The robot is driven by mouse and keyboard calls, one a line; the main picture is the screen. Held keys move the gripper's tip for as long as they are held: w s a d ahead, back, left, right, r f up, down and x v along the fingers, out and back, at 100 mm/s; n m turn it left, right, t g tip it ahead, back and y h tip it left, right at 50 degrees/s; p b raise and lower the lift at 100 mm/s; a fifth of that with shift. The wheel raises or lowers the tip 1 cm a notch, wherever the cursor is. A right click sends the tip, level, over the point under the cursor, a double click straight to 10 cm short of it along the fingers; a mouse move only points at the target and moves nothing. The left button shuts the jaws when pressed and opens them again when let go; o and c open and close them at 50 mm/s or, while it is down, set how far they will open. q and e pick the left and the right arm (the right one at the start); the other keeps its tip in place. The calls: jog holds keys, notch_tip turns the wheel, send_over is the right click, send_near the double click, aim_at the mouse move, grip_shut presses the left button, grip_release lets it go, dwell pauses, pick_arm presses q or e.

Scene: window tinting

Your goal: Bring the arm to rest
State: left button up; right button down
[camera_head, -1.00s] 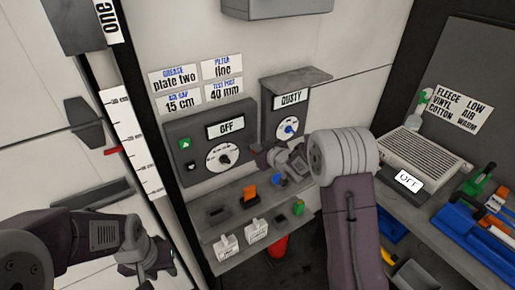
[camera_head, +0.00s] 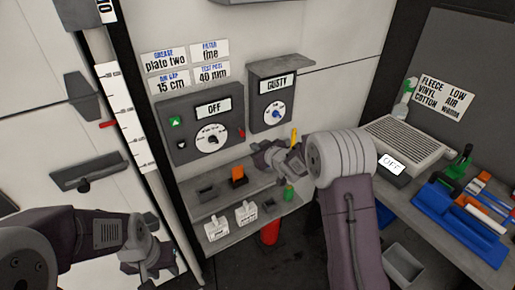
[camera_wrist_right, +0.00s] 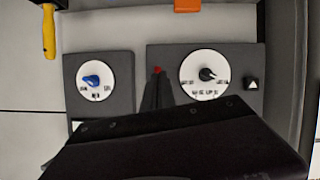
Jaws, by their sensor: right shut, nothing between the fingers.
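My right arm reaches in from the lower right in the head view. Its gripper (camera_head: 268,153) hangs in front of the wall panels, below the dial box marked GUSTY (camera_head: 273,100). In the right wrist view its dark fingers (camera_wrist_right: 157,91) are together and empty, apart from the panels as far as I can tell. My left gripper (camera_head: 158,262) is low at the left, over the white wall area; its fingers are too small and dark to read. The panel marked OFF (camera_head: 172,124) has a white dial and a red button (camera_wrist_right: 157,70).
A shelf (camera_head: 225,190) below the panels carries an orange block (camera_head: 238,173) and small holders. A yellow handle (camera_wrist_right: 48,30) stands near my right gripper. A bench with a grey heater-like box (camera_head: 405,140) and a blue tray (camera_head: 455,228) is at the right.

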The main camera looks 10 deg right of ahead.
jog(key=s+r+t, duration=0.1)
jog(key=s+r, duration=0.2)
jog(key=r, duration=0.5)
jog(key=s+d+f+m+g+h, duration=0.1)
jog(key=s+f+g, duration=0.3)
jog(key=s, duration=0.6)
jog(key=s+d+f+m+g+h, duration=0.1)
jog(key=s+d+f+m+g, duration=0.1)
jog(key=s+f, duration=0.4)
jog(key=s+d+f+m+g+h, duration=0.1)
jog(key=s+f+g, duration=0.4)
jog(key=s, duration=1.1)
jog(key=shift+s+d+f+m+g+h, duration=0.25)
jog(key=shift+d+m+g, duration=0.35)
jog(key=shift+m, duration=0.5)
